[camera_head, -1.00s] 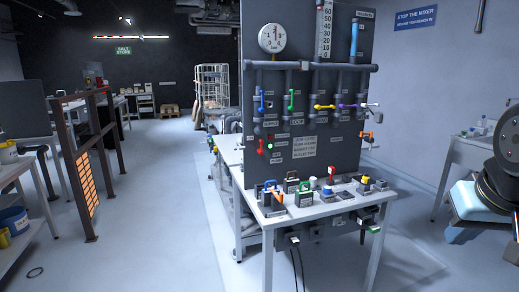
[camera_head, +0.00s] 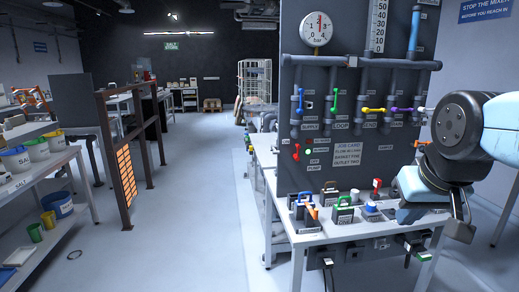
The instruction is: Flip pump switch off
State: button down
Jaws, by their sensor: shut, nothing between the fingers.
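The upright grey panel (camera_head: 350,80) stands at the back of a white bench. I cannot tell for sure that this lever is the pump switch. My gripper (camera_head: 461,230) hangs at the right, in front of the bench's right end. It looks shut and empty, and is well apart from the red lever.
Blue, green, yellow and purple valve handles (camera_head: 335,101) line the panel's pipes below a round gauge (camera_head: 316,29). Several small coloured-handled devices stand on the white bench top (camera_head: 325,236). Shelves with buckets (camera_head: 35,149) are at the left. The floor between (camera_head: 190,210) is clear.

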aim_at(296, 157)
jog(key=u, duration=0.2)
jog(key=i, duration=1.2)
jog(key=z, duration=0.3)
